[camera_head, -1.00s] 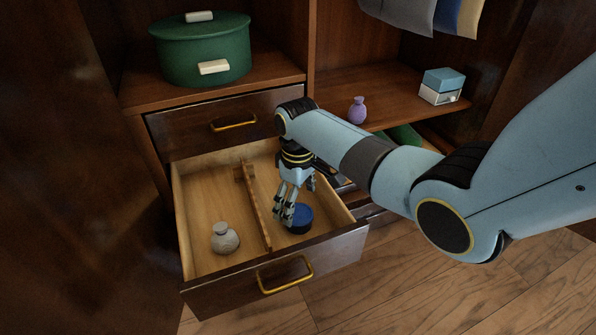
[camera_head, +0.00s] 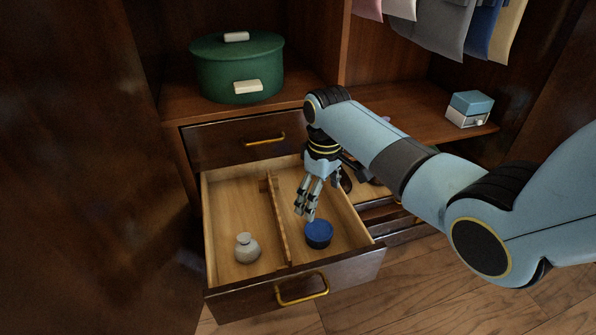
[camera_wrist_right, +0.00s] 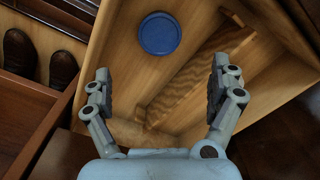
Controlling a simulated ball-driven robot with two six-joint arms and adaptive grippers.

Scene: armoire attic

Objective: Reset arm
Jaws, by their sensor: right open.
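My right gripper (camera_head: 307,210) is open and empty above the right compartment of the open drawer (camera_head: 330,281). In the right wrist view its two fingers (camera_wrist_right: 160,90) stand wide apart with nothing between them. A round blue container (camera_head: 319,234) lies on the drawer floor in the right compartment, just beyond the fingertips and apart from them. It also shows in the right wrist view (camera_wrist_right: 160,33). A grey round jar (camera_head: 247,248) stands in the left compartment. My left gripper is not in view.
A wooden divider (camera_head: 279,222) splits the drawer. A green lidded box (camera_head: 238,70) stands on the shelf above. A small blue and white box (camera_head: 470,109) sits on the right shelf. Clothes (camera_head: 443,27) hang at top right. Dark shoes (camera_wrist_right: 63,70) show in the wrist view.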

